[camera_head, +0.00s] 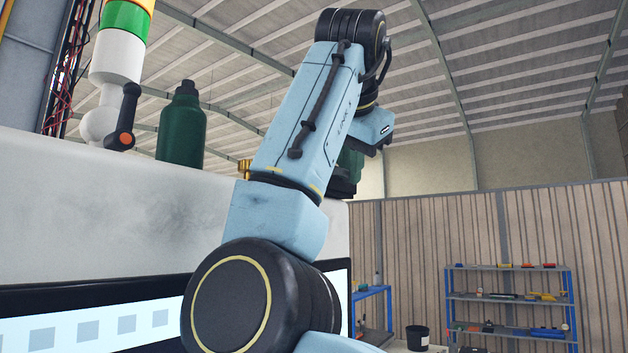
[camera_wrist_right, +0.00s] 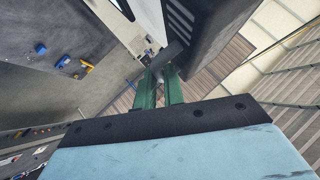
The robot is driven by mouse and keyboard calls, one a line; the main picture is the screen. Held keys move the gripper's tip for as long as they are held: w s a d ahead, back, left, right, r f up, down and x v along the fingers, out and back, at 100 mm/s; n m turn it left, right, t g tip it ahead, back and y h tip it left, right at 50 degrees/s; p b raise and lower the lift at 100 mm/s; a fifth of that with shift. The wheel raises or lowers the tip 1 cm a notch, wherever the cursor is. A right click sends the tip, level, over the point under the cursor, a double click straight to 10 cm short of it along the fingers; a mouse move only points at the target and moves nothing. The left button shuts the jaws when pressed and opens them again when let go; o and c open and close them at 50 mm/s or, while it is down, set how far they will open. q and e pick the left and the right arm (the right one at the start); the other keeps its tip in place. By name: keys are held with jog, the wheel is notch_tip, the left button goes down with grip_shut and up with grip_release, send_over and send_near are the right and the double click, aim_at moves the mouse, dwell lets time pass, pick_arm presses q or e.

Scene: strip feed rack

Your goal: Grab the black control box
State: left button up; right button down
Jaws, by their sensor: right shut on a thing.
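My right arm rises through the middle of the head view and bends over at the top. My right gripper (camera_head: 349,163) is partly hidden behind its own arm link, with green fingers pointing down. In the wrist view the right gripper's two green fingers (camera_wrist_right: 160,84) are shut on a dark thing at their tips, which I take for the black control box (camera_wrist_right: 166,56). In the head view a dark piece of the box (camera_head: 343,187) shows below the fingers, beside the machine's right top corner. Most of the box's outline is hidden. My left gripper is out of view.
A large white machine (camera_head: 90,215) with a lit display fills the left. On its top stand a dark green bottle (camera_head: 182,128) and a striped signal tower (camera_head: 122,45). A blue shelf rack (camera_head: 508,300) and a black bin (camera_head: 417,338) stand at the lower right.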

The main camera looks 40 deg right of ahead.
jog(key=shift+w+r, duration=0.1)
dwell(0.6)
jog(key=shift+r, duration=0.55)
notch_tip(320, 180, up, 8)
jog(key=shift+r, duration=0.25)
